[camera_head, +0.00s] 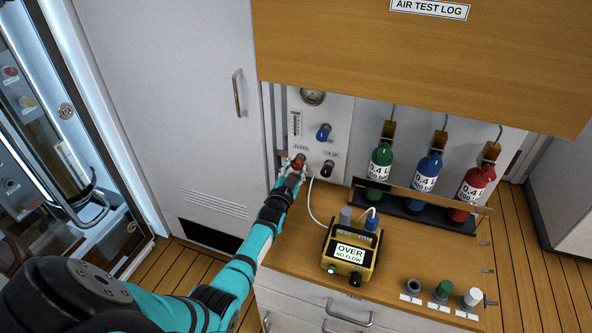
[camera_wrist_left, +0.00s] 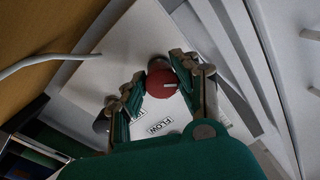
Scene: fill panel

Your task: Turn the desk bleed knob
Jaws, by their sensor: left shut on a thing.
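The red knob (camera_head: 299,161) sits on the white upright panel (camera_head: 340,113) at the back left of the desk, under a small label too blurred to read surely. My left gripper (camera_head: 292,167) reaches it from the front and is shut on it. In the left wrist view the red knob (camera_wrist_left: 161,82) lies between the two fingers, with a pale line on its face. A "FLOW" label shows on the panel below it. Part of the knob is hidden by the fingers in the head view. My right gripper is not in view.
A blue knob (camera_head: 323,132) and a black knob (camera_head: 327,168) are close by on the panel. A white hose runs to a yellow meter (camera_head: 349,250) reading "OVER NO FLOW". Green, blue (camera_head: 428,168) and red bottles stand right. A wooden cabinet (camera_head: 420,60) overhangs the desk.

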